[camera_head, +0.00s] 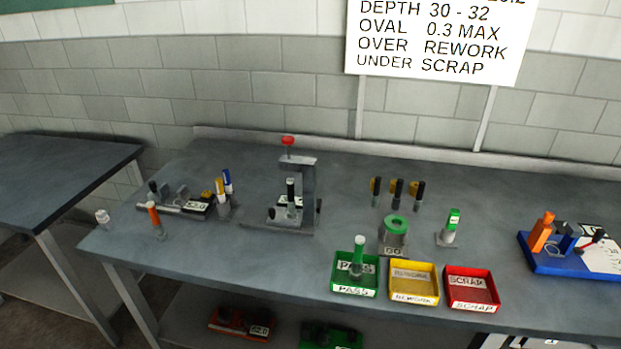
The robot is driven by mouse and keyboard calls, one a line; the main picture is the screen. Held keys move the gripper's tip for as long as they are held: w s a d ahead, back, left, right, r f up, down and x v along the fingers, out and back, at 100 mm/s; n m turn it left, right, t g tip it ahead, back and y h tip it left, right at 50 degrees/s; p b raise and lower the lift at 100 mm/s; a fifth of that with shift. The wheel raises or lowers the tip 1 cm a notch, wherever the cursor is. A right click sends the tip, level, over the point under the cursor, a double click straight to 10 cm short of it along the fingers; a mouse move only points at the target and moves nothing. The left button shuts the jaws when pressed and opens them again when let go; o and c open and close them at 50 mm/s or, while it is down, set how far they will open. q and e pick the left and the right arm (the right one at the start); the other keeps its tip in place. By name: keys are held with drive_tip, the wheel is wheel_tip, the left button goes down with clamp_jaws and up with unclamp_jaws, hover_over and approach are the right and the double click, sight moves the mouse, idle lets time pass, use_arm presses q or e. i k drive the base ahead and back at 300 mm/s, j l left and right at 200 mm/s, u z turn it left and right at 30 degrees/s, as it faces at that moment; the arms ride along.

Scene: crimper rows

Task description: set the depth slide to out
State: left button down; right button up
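No part in view is marked as the depth slide, and I cannot tell for sure which it is. A grey gauge fixture (176,207) with sliding-looking blocks and a label that seems to read 32.0 lies at the table's left. A blue-based fixture (569,262) with an orange block, a blue block and a red-tipped lever stands at the far right, partly cut off by the frame edge. A grey press (308,188) with a red knob stands upright at the middle back. Neither of my grippers shows.
Green PASS (341,287), yellow REWORK (414,297) and red SCRAP (472,303) trays line the front edge; a vial stands in the green one. A sign (437,40) hangs above. The table (260,262) is clear left of the trays.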

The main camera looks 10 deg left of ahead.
sight(277, 215)
drive_tip(key=i+j+z, duration=0.15)
drive_tip(key=j+z, duration=0.2)
drive_tip(key=j, duration=0.75)
drive_tip(key=j+z, duration=0.35)
drive_tip(key=j, duration=0.75)
drive_tip(key=j+z, duration=0.35)
drive_tip(key=j, duration=0.8)
drive_tip(key=k, duration=0.05)
